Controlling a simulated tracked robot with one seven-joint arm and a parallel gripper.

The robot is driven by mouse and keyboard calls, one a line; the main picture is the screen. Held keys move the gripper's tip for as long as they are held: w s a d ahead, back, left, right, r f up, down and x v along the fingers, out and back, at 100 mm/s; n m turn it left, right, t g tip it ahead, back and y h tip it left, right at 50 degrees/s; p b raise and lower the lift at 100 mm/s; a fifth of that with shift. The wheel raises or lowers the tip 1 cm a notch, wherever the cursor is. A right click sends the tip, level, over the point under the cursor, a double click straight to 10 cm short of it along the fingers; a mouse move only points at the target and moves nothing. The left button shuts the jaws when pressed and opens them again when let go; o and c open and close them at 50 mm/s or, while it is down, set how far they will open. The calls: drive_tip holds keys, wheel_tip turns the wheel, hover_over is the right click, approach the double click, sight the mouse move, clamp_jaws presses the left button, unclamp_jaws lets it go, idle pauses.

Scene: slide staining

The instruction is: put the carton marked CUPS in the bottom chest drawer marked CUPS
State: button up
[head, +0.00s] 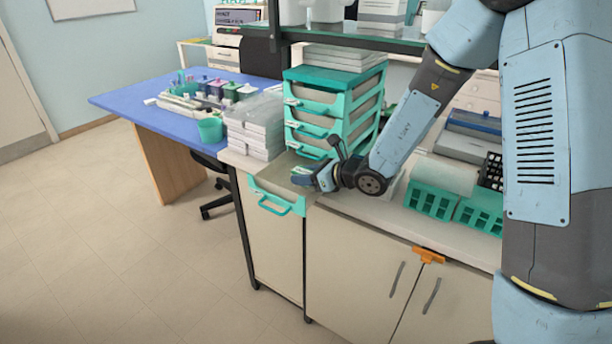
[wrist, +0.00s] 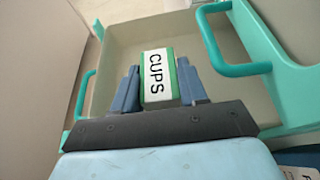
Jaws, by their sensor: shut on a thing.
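The carton marked CUPS (wrist: 157,75), white-labelled with green sides, sits between the two blue fingers in the wrist view. My gripper (head: 304,178) is shut on it. Below and around it is the pale inside of a pulled-out drawer (wrist: 118,48). In the head view this drawer (head: 262,186), the bottom one of the teal chest (head: 330,74), sticks out toward the front with its teal handle low. My gripper is over the open drawer, in front of the chest. I cannot tell whether the carton touches the drawer floor. The drawer's own label is not readable.
The chest's upper drawers are shut, and a teal handle (wrist: 241,68) is close to the gripper's right in the wrist view. Stacked white boxes (head: 254,126) stand left of the chest. Teal racks (head: 430,201) are on the counter to the right.

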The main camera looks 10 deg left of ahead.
drive_tip(key=shift+s+d+f, duration=0.1)
drive_tip(key=shift+s+f, duration=0.05)
drive_tip(key=shift+f, duration=0.45)
drive_tip(key=o, duration=1)
drive_tip(key=shift+s+f, duration=0.1)
drive_tip(key=shift+o, duration=0.2)
drive_tip(key=shift+d+r, duration=0.1)
drive_tip(key=shift+r, duration=0.45)
drive_tip(key=v, duration=1.1)
drive_tip(key=shift+d+r, duration=0.2)
drive_tip(key=shift+r, duration=0.15)
drive_tip(key=s+d+r+n+g+h, duration=0.35)
drive_tip(key=s+d+r+n, duration=0.25)
drive_tip(key=s+r+n, duration=0.6)
drive_tip(key=s+d+r+n+t+h, duration=0.1)
drive_tip(key=s+d+r+n+h, duration=0.1)
drive_tip(key=d, duration=0.5)
drive_tip(key=s+d+r+n+t+h, duration=0.1)
drive_tip(key=s+d+r+n+h, duration=0.1)
drive_tip(key=s+d+n+h, duration=0.1)
drive_tip(key=s+d+r+n+t+h, duration=0.2)
drive_tip(key=s+d+n+h, duration=0.1)
drive_tip(key=d, duration=0.7)
drive_tip(key=n+h, duration=0.1)
drive_tip(key=n, duration=0.1)
drive_tip(key=shift+d+r+n, duration=0.25)
drive_tip(key=shift+d+n, duration=0.05)
drive_tip(key=shift+d, duration=0.05)
